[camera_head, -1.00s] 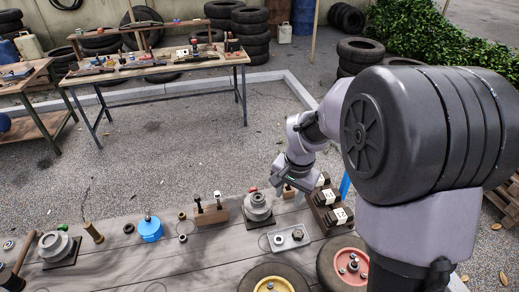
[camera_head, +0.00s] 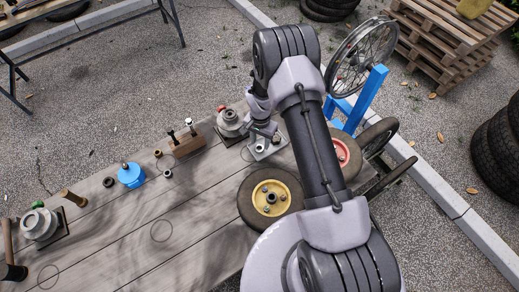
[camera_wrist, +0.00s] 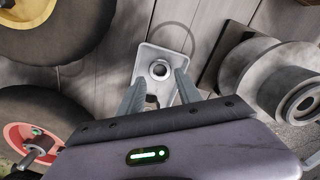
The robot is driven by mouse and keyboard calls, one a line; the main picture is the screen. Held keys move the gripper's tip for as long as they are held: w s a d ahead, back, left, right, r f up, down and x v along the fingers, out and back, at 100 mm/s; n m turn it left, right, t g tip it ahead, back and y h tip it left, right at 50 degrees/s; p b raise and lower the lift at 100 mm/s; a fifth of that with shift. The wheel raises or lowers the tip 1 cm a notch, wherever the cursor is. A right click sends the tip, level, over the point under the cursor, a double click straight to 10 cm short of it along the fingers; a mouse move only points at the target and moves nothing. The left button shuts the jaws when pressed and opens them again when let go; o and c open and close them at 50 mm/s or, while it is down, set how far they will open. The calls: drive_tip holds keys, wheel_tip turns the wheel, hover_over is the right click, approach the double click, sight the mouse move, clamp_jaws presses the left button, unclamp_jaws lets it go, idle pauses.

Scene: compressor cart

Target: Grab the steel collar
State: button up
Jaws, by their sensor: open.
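A small round steel collar (camera_wrist: 159,69) with a dark bore sits on a pale rectangular plate (camera_wrist: 148,59) in the wrist view. My gripper (camera_wrist: 160,77) is open, its two fingers apart on either side of the collar's near side in the picture. I cannot tell how far the tips are above the plate. In the head view my gripper (camera_head: 265,131) is over the plate (camera_head: 262,152) at the table's far right, and my arm hides part of that area. The collar is too small to make out clearly there.
A grey flanged machine part (camera_wrist: 262,72) stands close right of my gripper. A yellow-hubbed wheel (camera_head: 270,198) and a red-hubbed wheel (camera_head: 341,153) are close by. A wooden block with upright pins (camera_head: 187,144) and a blue part (camera_head: 131,175) stand further left. The table's middle is clear.

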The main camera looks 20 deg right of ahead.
wheel_tip(320, 180, down, 3)
drive_tip(key=shift+r, duration=0.15)
clamp_jaws()
